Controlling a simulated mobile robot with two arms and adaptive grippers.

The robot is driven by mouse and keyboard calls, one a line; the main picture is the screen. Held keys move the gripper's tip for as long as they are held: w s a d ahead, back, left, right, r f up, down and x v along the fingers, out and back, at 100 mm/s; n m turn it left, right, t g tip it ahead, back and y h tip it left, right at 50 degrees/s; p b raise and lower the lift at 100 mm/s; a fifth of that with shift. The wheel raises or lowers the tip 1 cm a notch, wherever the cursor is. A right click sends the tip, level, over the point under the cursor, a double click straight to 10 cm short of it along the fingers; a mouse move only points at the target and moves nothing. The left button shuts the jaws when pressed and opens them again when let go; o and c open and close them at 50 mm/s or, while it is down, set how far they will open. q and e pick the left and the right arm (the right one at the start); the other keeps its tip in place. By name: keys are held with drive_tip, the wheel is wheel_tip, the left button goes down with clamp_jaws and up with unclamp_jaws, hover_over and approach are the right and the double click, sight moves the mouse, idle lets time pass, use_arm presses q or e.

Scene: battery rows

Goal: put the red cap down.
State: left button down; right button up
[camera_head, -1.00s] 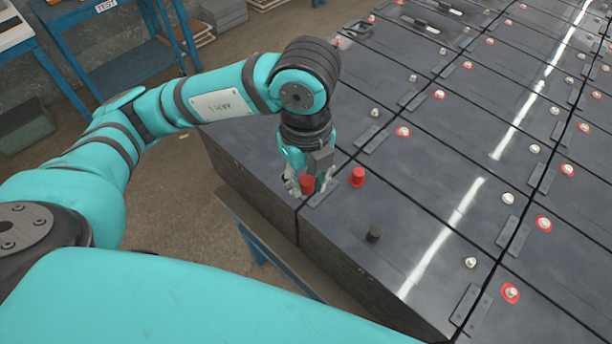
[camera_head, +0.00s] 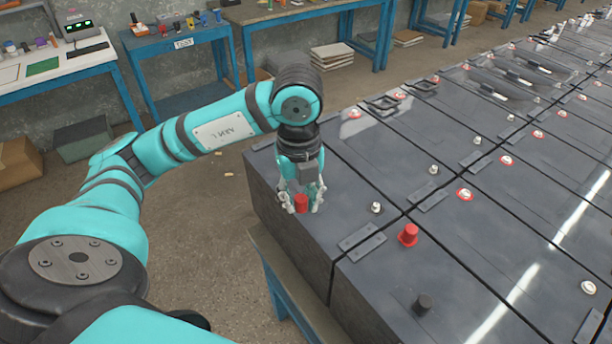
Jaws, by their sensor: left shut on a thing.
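My left gripper (camera_head: 301,201) is shut on a red cap (camera_head: 301,204) over the near end of a dark grey battery (camera_head: 338,185). The cap sits low between the fingertips; I cannot tell whether it touches the battery top. A bare metal terminal (camera_head: 376,208) stands a little to the right of the gripper. Another red cap (camera_head: 408,235) stands on the neighbouring battery, nearer to me. My right gripper is not in view.
A black terminal (camera_head: 422,305) is on the nearer battery. A flat connector plate (camera_head: 362,237) lies across the seam between these batteries. Black-handled tools (camera_head: 519,77) lie farther back on the rows. A blue bench (camera_head: 178,45) stands against the wall.

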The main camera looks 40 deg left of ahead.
use_arm(q)
drive_tip(key=w+a, duration=0.2)
drive_tip(key=w, duration=0.1)
drive_tip(key=w+a+p, duration=0.1)
drive_tip(key=w, duration=0.1)
drive_tip(key=w+a+f+p, duration=0.1)
drive_tip(key=w+a, duration=0.1)
drive_tip(key=w, duration=0.1)
drive_tip(key=shift+w+a, duration=0.3)
drive_tip(key=shift+w, duration=0.05)
wheel_tip(320, 180, down, 3)
drive_tip(key=shift+r+p, duration=0.1)
drive_tip(key=shift+p, duration=0.8)
drive_tip(key=shift+f, duration=0.35)
drive_tip(key=shift+f, duration=0.15)
drive_tip(key=c, duration=1.1)
unclamp_jaws()
